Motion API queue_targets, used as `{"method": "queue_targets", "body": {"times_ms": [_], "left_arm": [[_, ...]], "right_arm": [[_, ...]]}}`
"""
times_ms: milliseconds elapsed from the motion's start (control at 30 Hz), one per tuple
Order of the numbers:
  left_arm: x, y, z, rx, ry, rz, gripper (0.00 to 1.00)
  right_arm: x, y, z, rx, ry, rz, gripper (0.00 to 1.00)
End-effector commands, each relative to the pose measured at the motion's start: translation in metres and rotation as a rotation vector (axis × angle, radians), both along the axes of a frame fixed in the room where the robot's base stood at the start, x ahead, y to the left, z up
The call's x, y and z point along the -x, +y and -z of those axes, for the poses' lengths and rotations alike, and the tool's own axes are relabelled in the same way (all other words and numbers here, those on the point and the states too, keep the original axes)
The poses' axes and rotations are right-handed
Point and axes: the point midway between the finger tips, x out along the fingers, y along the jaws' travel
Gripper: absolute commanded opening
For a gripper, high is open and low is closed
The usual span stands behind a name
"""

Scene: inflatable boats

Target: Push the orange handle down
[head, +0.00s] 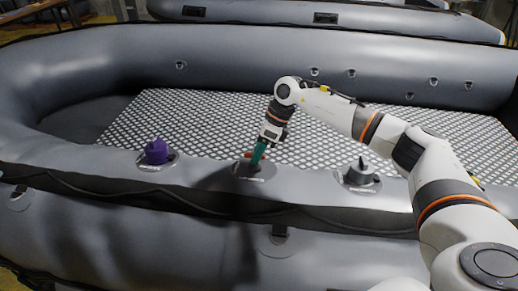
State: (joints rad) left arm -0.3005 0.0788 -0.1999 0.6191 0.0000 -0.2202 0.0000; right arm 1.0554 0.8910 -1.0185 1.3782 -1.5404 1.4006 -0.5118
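The orange handle (248,156) shows only as a small orange-red piece on the middle valve of the grey boat's near tube. The valve sits on a round dark base (256,172). My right gripper (257,160) points down over this valve, its teal fingers right at the handle and hiding most of it. I cannot tell whether the fingers touch the handle or how far apart they are. My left gripper is not in view.
A purple valve cap (156,150) stands to the left on the same tube, and a black valve (361,173) to the right. The boat's patterned floor (200,117) lies behind and is clear. Another grey boat (400,22) is at the back.

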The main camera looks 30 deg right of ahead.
Motion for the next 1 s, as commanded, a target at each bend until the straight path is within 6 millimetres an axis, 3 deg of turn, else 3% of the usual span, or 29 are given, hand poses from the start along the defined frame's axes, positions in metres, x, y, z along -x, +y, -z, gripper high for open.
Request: {"method": "queue_targets", "body": {"times_ms": [367, 467, 800, 1000], "left_arm": [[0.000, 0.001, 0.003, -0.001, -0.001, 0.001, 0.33], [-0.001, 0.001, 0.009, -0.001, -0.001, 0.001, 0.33], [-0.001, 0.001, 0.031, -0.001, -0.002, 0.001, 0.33], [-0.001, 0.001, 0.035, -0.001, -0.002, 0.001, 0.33]], "right_arm": [[-0.001, -0.003, -0.007, -0.001, -0.006, 0.002, 0.36], [0.000, -0.009, -0.018, -0.001, -0.008, 0.003, 0.36], [0.006, -0.038, -0.082, -0.002, -0.007, 0.002, 0.36], [0.008, -0.048, -0.104, 0.000, -0.004, 0.002, 0.36]]}}
